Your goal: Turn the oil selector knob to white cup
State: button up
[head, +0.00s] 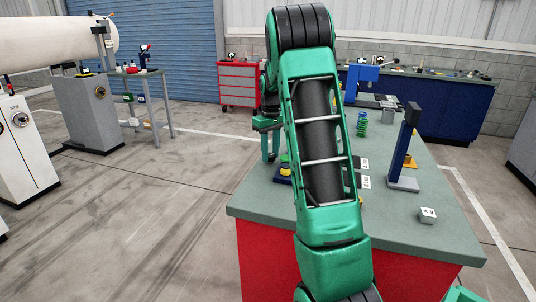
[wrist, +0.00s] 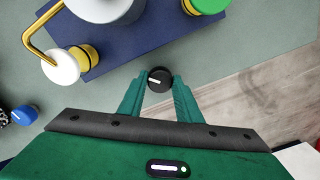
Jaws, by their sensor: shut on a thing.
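A round black knob (wrist: 155,74) with a short white pointer line shows in the wrist view. The line points roughly left in the picture. My gripper (wrist: 160,86) has one green finger on each side of the knob and is shut on it. A white round thing (wrist: 100,6), perhaps the white cup, sits at the top edge on a dark blue base (wrist: 140,48). A green round thing (wrist: 207,4) is to its right. In the head view my arm hides the knob, and the green gripper fingers (head: 270,146) show only partly.
A gold bent tube (wrist: 30,38) ends by a white disc (wrist: 61,68) and a yellow collar. A blue knob (wrist: 22,113) is at the left. The table (head: 410,235) holds a dark post (head: 405,145), a green spring (head: 362,124) and a white block (head: 428,215). Open floor lies left.

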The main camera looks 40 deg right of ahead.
aim_at(270, 154)
jog(key=shift+w+r, duration=0.1)
jog(key=o, duration=0.7)
jog(key=shift+o, duration=0.2)
notch_tip(270, 154, up, 11)
jog(key=shift+a, duration=0.1)
dwell(0.5)
